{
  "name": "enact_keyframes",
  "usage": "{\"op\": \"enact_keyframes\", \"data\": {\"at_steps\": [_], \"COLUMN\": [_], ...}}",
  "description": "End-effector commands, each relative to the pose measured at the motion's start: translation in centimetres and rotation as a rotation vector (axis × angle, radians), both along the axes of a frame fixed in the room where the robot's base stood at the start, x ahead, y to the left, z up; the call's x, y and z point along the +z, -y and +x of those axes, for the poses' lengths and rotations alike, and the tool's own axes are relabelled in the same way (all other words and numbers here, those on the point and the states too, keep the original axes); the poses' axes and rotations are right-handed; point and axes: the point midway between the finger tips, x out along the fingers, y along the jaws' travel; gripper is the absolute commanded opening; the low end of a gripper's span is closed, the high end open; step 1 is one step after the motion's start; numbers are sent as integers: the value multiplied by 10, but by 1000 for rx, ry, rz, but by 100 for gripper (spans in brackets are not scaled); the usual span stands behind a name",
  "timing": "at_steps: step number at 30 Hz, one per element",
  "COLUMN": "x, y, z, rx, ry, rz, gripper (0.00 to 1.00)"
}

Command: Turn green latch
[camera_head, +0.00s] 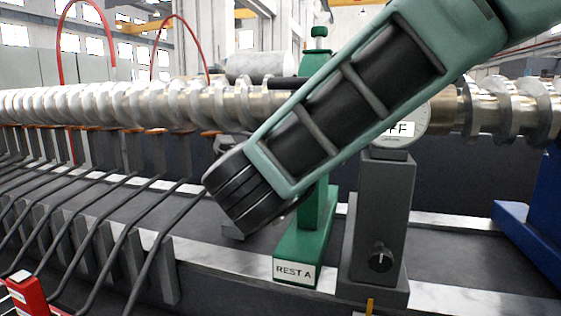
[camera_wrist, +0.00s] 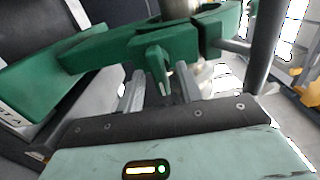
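The green stand labelled REST A (camera_head: 300,245) stands in the middle of the head view, partly covered by my arm. In the wrist view its green body (camera_wrist: 95,52) crosses from left to upper right around a metal shaft. A small green latch tab (camera_wrist: 154,60) hangs from it. My gripper (camera_wrist: 160,84) has its two grey fingers apart, one on each side of the tab's lower end. I cannot tell whether either finger touches it. In the head view my arm hides the gripper and the latch.
A long metal screw shaft (camera_head: 130,103) runs across the head view. A grey stand (camera_head: 383,205) with a dark knob and a partly hidden sign is right of the green stand. A blue block (camera_head: 540,215) is at far right. Several bent black rods (camera_head: 110,225) fill the left side.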

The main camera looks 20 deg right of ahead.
Motion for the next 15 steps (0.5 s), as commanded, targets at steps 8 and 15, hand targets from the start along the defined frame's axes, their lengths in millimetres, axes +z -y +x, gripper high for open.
{"op": "enact_keyframes", "data": {"at_steps": [8,15], "x": [-1,-2], "y": [-38,-70], "z": [-50,-95], "rx": [7,5], "ry": [0,-1], "rz": [1,0], "gripper": [36,36]}}
